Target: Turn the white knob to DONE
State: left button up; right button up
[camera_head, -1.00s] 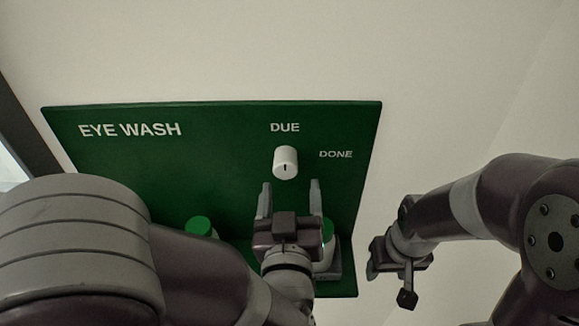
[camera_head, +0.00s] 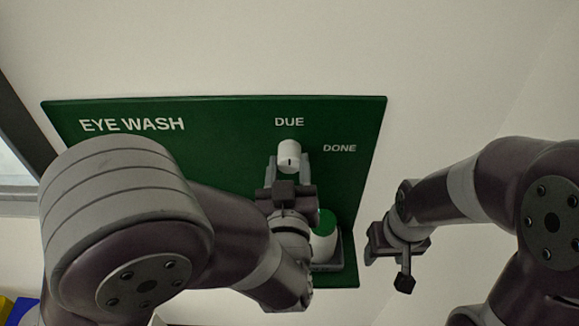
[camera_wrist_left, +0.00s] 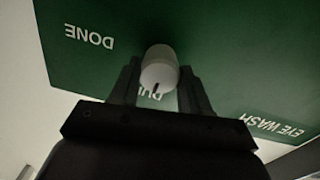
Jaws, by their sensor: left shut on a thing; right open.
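The white knob (camera_head: 289,154) sits on the green EYE WASH board (camera_head: 230,135), below the word DUE (camera_head: 289,122). The word DONE (camera_head: 340,148) is to its right. A dark mark on the knob's face shows near its middle. My left gripper (camera_head: 289,165) has its two fingers on either side of the knob and is shut on it. In the left wrist view the knob (camera_wrist_left: 159,70) is between the fingertips, and its dark mark points toward DUE, which is partly hidden. My right gripper (camera_head: 383,247) is open and empty, right of the board.
A white bottle with a green cap (camera_head: 325,232) stands in a grey holder (camera_head: 327,266) low on the board, close to my left wrist. My left arm hides the board's lower left. Pale wall (camera_head: 450,70) surrounds the board.

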pick_arm(q)
jog(key=shift+r, duration=0.1)
jog(key=m+p, duration=0.1)
jog(key=m, duration=0.1)
jog(key=m+p, duration=0.2)
jog(key=shift+r+m, duration=0.2)
jog(key=shift+m, duration=0.2)
jog(key=m+p, duration=0.4)
jog(key=m, duration=0.1)
jog(key=m+p, duration=0.3)
jog(key=m, duration=0.1)
jog(key=shift+d+m+p, duration=0.1)
jog(key=shift+m+p, duration=0.2)
jog(key=shift+f+m+y+p, duration=0.15)
jog(key=shift+m+p, duration=0.15)
jog(key=shift+m, duration=0.45)
jog(key=shift+f+m+y+p, duration=0.15)
jog(key=shift+m+p, duration=0.15)
jog(key=shift+m, duration=0.45)
jog(key=shift+r, duration=0.1)
jog(key=o, duration=1.1)
jog(key=shift+c, duration=0.2)
